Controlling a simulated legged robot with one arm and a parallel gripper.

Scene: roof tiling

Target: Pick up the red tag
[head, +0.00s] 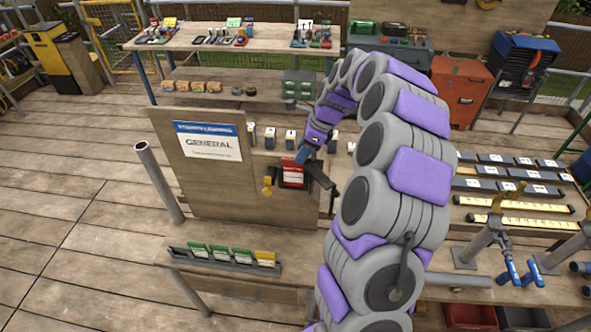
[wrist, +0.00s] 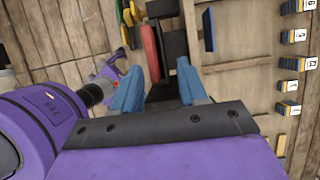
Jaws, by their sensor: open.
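The red tag (head: 292,174) has a white label and sits against a dark fitting on the front of the wooden board in the head view. In the wrist view the red tag (wrist: 150,48) shows as a narrow red edge just beyond the fingertips, nearer the left finger. My gripper (wrist: 162,73) is open, with its two blue fingers spread and nothing held between them. In the head view my gripper (head: 302,155) is just above and partly in front of the tag. Whether a finger touches it cannot be told.
The wooden board (head: 200,200) carries a "GENERAL" sign (head: 208,141). A dark rack (head: 200,255) with several green tags and a yellow tag lies on the bench in front. A yellow knob (head: 267,186) is left of the red tag. Clamps (head: 495,245) stand on the right.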

